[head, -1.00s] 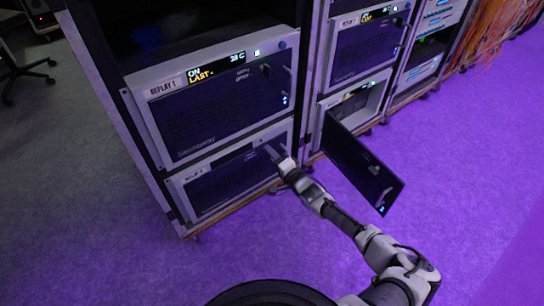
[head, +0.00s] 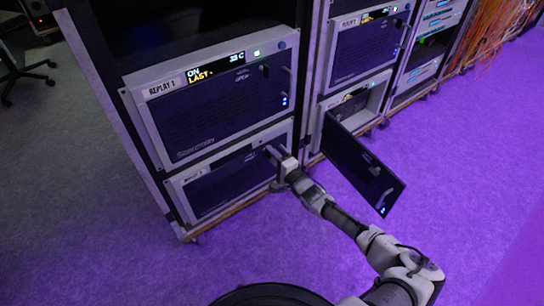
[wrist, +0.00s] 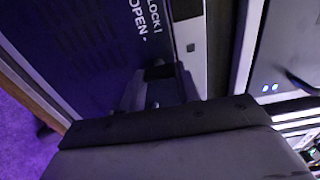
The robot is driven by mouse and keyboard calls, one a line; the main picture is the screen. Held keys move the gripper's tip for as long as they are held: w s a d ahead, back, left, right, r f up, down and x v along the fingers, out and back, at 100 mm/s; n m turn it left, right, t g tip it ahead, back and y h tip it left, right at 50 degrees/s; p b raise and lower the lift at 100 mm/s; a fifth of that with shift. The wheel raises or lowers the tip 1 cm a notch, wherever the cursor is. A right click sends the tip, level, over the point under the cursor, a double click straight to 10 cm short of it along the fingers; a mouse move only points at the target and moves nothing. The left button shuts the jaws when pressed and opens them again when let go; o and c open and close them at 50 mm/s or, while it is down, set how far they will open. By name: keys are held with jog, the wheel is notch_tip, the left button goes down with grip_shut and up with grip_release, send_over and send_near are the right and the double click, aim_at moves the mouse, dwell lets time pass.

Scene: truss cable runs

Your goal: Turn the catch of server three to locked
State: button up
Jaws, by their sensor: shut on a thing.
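The lower left server (head: 225,184) has a dark front panel in a light frame; its small label is too blurred to read. My gripper (head: 272,153) is at the upper right end of this panel. In the wrist view my gripper's dark fingers (wrist: 160,92) are shut against the panel, on the catch, which they mostly hide. The printed words LOCK and OPEN (wrist: 145,20) show on the panel just beyond the fingers. Which word the catch points to cannot be told.
The server labelled REPLAY 1 (head: 212,98) sits directly above. To the right, a dark door (head: 360,165) hangs open from the lower server of the neighbouring rack and juts out close to my arm. The purple floor (head: 470,140) at the right is clear.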

jog(key=o, duration=1)
jog(key=p+v, duration=0.2)
jog(key=v, duration=1.1)
jog(key=shift+s+d, duration=0.25)
jog(key=shift+s, duration=0.1)
